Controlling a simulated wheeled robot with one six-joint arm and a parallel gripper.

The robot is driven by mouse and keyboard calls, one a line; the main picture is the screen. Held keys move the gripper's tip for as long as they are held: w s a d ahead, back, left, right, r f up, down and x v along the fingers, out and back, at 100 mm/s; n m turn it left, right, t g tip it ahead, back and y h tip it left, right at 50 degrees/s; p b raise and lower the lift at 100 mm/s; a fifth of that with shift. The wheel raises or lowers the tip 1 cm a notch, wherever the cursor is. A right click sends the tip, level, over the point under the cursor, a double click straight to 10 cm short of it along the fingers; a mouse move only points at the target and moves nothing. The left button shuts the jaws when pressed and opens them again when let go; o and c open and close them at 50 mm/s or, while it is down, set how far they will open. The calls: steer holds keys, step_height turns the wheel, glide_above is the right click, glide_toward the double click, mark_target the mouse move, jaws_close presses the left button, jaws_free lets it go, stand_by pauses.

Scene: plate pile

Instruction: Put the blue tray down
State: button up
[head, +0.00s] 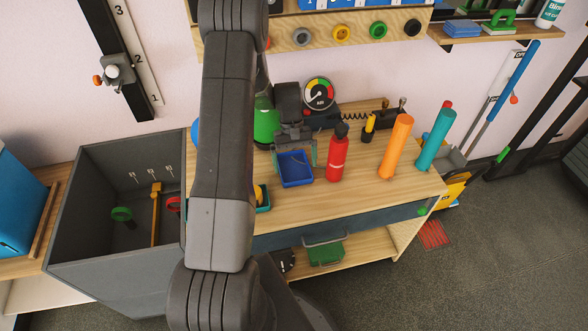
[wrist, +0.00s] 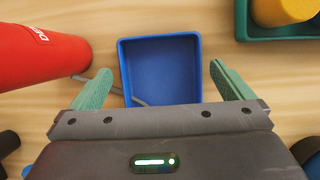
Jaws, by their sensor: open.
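My gripper (head: 294,154) is over the tray's back part, pointing down. In the wrist view its green fingers stand wide apart (wrist: 162,76), one on each side of the tray, with a gap between each finger and the tray wall. It holds nothing.
A red bottle (head: 337,153) stands close right of the tray. A green tray (wrist: 242,25) with a yellow object lies on the other side. Orange (head: 396,147) and teal (head: 435,138) cylinders stand farther right. The bench front between them is clear.

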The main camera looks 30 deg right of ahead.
mark_target(297, 179)
steer(key=shift+x, duration=1.6)
steer(key=c, duration=0.8)
steer(key=shift+r, duration=0.1)
